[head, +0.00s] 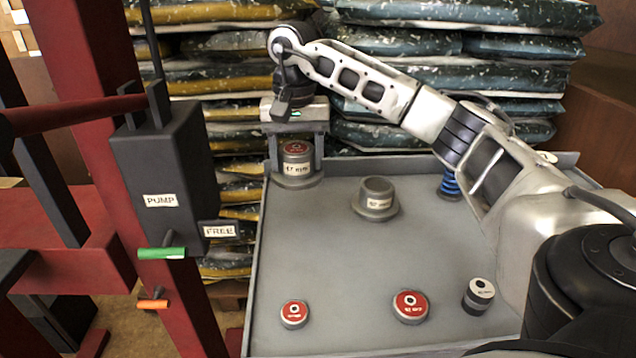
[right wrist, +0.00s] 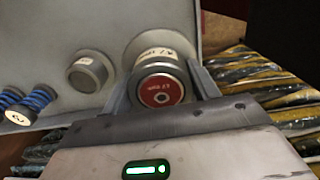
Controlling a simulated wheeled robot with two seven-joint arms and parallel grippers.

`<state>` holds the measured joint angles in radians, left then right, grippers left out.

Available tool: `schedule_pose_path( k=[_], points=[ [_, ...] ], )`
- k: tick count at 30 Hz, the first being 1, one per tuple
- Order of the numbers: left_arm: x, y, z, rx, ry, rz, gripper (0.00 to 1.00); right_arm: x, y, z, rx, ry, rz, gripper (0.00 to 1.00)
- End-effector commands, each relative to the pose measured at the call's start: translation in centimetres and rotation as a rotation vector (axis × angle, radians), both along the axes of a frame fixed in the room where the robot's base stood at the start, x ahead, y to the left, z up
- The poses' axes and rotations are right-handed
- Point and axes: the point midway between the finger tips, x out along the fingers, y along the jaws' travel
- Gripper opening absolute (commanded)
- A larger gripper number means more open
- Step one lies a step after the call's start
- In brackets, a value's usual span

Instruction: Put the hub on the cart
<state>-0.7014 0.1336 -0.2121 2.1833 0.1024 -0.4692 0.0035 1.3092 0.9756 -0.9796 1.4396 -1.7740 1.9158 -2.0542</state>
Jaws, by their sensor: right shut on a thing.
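A grey flanged hub with a red top and a pale label (head: 297,162) stands upright at the back left corner of the grey cart (head: 330,255). My right gripper (head: 297,150) reaches down over it from above, with one finger on each side, shut on it. In the right wrist view the red top of the hub (right wrist: 160,90) sits between the fingers, with its round flange beyond. Its base appears to rest on the cart's tray. The label is too small to read surely. My left gripper is not in view.
A grey flanged part (head: 376,198) stands mid-cart. Two red-topped discs (head: 294,314) (head: 410,306) and a white-topped cylinder (head: 479,295) lie near the front. A blue spring (head: 449,182) stands at the back right. A red frame with a pump box (head: 165,175) is at left; stacked sacks stand behind.

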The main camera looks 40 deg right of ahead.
Motion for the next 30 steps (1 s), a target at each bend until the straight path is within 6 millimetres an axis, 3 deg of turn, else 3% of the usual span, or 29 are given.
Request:
schedule_pose_path(
  k=[1, 9, 20, 25, 30],
  points=[
    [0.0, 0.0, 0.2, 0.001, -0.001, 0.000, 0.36, 0.2, -1.2, -0.3, 0.001, -0.002, -0.006, 0.08],
    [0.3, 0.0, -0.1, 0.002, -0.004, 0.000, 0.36, 0.8, -4.1, -4.3, 0.000, -0.004, -0.001, 0.08],
    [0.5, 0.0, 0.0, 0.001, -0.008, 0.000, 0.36, 1.1, -5.7, -6.3, 0.000, -0.004, -0.001, 0.08],
    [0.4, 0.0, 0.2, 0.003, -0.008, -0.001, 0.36, 1.1, -5.6, -8.6, 0.001, -0.002, 0.001, 0.08],
    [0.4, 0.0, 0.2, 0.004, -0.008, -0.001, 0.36, 1.2, -5.6, -9.1, 0.000, -0.006, 0.001, 0.08]
  ],
)
